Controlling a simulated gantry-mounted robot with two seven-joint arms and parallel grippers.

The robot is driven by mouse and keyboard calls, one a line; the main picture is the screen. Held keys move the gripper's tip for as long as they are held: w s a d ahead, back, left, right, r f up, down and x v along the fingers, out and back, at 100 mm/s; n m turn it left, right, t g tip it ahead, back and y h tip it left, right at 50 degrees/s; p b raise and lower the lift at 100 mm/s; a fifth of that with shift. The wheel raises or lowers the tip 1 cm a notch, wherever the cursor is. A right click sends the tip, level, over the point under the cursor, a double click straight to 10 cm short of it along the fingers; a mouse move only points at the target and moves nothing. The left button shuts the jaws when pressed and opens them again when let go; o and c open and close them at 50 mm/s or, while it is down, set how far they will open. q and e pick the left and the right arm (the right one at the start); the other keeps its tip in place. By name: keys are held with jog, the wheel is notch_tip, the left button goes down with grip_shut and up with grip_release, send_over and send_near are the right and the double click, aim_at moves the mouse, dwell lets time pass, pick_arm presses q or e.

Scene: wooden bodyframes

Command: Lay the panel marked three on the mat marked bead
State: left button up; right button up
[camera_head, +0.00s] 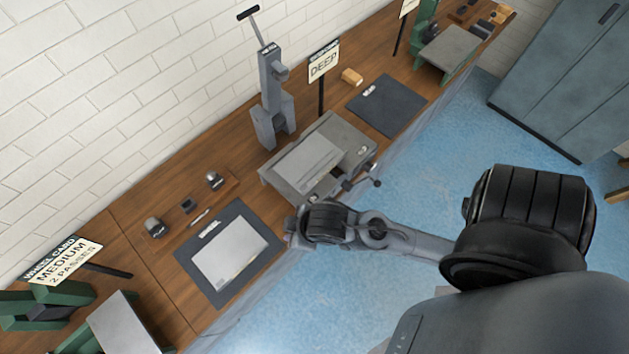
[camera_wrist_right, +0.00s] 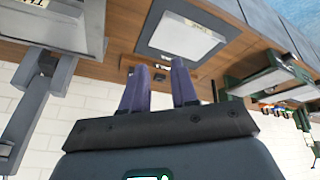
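A light grey panel (camera_head: 231,254) lies on a dark mat (camera_head: 187,262) at the front left of the bench; it also shows in the wrist view (camera_wrist_right: 180,40). A second grey panel (camera_head: 305,162) lies on the grey machine (camera_head: 345,143). Another dark mat (camera_head: 388,106), right of the machine, is bare but for a small label. My right gripper (camera_wrist_right: 158,66) is open and empty, beyond the front-left mat's near edge. My left gripper is out of view.
The machine's grey lever column (camera_head: 272,92) stands behind it, beside a sign reading DEEP (camera_head: 324,61). A sign reading MEDIUM (camera_head: 64,262) stands at the left. Small tools (camera_head: 188,205) lie behind the front-left mat. Blue floor (camera_head: 440,180) is open in front of the bench.

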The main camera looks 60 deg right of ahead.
jog(key=s+d, duration=0.1)
jog(key=s+m+g, duration=0.1)
jog(key=s, duration=0.1)
jog(key=s+d+m, duration=0.1)
jog(key=shift+s+d+f+g, duration=0.25)
jog(key=shift+d+f+g, duration=0.05)
jog(key=shift+f, duration=0.05)
